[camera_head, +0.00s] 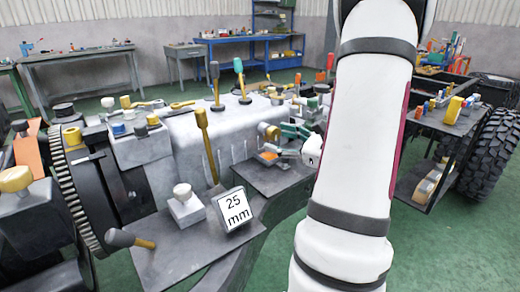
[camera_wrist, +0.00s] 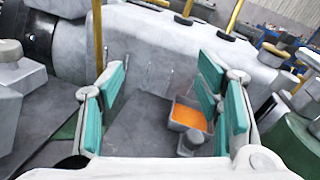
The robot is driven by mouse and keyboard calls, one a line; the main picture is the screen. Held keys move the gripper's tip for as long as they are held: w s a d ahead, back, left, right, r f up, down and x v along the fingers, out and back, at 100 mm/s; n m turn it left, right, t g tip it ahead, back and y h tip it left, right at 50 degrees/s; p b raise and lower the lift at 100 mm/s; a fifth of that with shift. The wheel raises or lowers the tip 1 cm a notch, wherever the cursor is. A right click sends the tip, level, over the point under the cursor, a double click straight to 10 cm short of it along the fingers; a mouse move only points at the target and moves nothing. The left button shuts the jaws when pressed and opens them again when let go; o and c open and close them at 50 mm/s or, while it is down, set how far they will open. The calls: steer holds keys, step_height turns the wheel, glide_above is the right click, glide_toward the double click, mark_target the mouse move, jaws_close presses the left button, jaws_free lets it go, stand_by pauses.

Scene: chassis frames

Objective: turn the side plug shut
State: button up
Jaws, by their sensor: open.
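My gripper (camera_head: 284,142) is open at the right side of the pale grey housing (camera_head: 205,132), above a flat grey plate (camera_head: 260,182). In the wrist view its teal-padded fingers (camera_wrist: 160,85) stand wide apart with nothing held between them. The housing's side wall (camera_wrist: 150,48) shows beyond the fingers. In the head view a round grey-and-tan knob (camera_head: 268,131) sits by the fingertips. It may be the side plug, but I cannot tell for sure, nor whether it touches a finger.
A small tray with orange contents (camera_wrist: 188,116) lies beside the right finger. A toothed ring (camera_head: 75,190) is farther left. My arm hides part of the right side.

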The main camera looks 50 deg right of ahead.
mark_target(276, 135)
steer(key=s+d+f+m+h+b, duration=0.2)
steer(key=s+d+f+m+h, duration=0.25)
steer(key=d, duration=0.25)
steer(key=shift+n, duration=0.45)
steer(key=x, duration=0.4)
steer(key=b+x, duration=0.1)
steer(key=x, duration=0.4)
steer(key=b+x, duration=0.1)
steer(key=x, duration=0.3)
steer(key=shift+w+a, duration=0.2)
steer(key=shift+w, duration=0.25)
steer(key=shift+y, duration=0.25)
steer(key=shift+c, duration=0.6)
steer(key=c, duration=1.1)
